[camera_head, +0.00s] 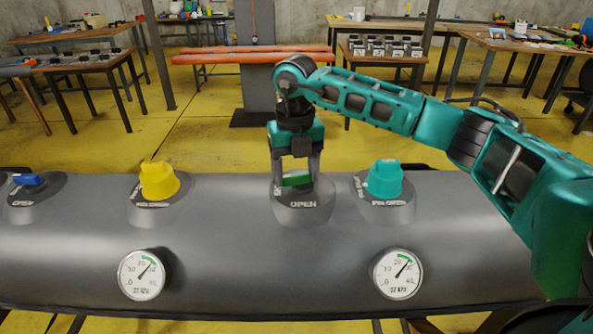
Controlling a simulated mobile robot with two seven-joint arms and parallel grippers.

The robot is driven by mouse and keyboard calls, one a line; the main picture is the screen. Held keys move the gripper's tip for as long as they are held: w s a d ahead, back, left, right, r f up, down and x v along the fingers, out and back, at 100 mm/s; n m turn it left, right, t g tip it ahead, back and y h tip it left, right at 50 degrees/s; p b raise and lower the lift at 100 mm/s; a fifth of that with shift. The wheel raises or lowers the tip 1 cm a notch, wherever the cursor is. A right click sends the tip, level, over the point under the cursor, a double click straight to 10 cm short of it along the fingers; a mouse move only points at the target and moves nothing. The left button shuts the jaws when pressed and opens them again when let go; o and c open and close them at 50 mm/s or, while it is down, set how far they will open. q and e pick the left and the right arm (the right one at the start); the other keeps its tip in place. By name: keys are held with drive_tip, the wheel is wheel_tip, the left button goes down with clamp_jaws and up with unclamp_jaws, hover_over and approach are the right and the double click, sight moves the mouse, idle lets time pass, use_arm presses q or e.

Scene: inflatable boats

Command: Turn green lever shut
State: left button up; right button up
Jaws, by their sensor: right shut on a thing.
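The green lever (296,180) sits on a round dark base (303,208) marked OPEN, on top of the big grey tube. My right gripper (297,175) points down from above with its two fingers on either side of the lever, and it is shut on it. The fingers hide part of the lever. My right arm reaches in from the right. My left gripper is not in view.
A teal knob (384,179) stands close to the right of the green lever. A yellow knob (158,181) and a blue lever (27,179) are to the left. Two pressure gauges (141,275) (398,273) face forward on the grey tube (270,265). Tables stand behind.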

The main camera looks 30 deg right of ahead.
sight(295, 173)
drive_tip(key=shift+w+d+m, duration=0.15)
drive_tip(key=shift+w+m, duration=0.05)
drive_tip(key=shift+m, duration=1.3)
drive_tip(key=o, duration=1.1)
drive_tip(key=shift+c, duration=0.2)
wheel_tip(295, 173, up, 13)
